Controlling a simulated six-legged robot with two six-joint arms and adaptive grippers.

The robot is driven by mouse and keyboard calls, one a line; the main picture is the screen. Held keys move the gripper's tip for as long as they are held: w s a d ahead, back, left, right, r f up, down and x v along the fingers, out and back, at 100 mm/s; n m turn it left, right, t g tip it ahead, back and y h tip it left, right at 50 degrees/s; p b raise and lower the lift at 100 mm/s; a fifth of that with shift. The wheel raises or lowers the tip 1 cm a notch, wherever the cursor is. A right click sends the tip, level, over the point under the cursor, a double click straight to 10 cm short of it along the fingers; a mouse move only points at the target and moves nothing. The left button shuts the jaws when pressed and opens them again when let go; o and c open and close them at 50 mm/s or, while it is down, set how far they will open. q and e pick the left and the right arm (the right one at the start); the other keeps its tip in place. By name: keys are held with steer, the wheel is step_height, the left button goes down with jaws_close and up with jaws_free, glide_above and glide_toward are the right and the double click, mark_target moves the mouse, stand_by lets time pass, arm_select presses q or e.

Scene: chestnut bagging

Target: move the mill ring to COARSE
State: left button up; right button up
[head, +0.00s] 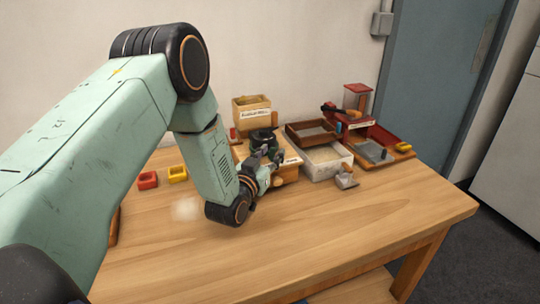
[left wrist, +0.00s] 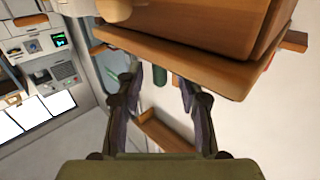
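The mill (head: 252,103) is a wooden box with a small label, standing towards the back of the table. A dark round part (head: 262,136), perhaps the mill ring, sits low in front of it. My left gripper (head: 270,155) is right at this dark part; I cannot tell whether it touches. In the left wrist view my left gripper (left wrist: 160,78) has its fingers apart, with a dark green piece (left wrist: 161,72) showing between them. A large wooden body (left wrist: 200,65) fills the top of that view. I cannot read a COARSE mark. My right gripper is not in view.
Right of the mill are a white bin (head: 325,163), a brown tray (head: 311,132), a metal scoop (head: 346,177) and a red-and-wood station (head: 357,97). Red (head: 148,180) and yellow (head: 178,174) blocks lie to the left. The table's front (head: 330,230) is clear.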

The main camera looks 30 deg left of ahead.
arm_select(q)
steer(key=shift+c, duration=0.3)
jaws_close()
stand_by(0.5)
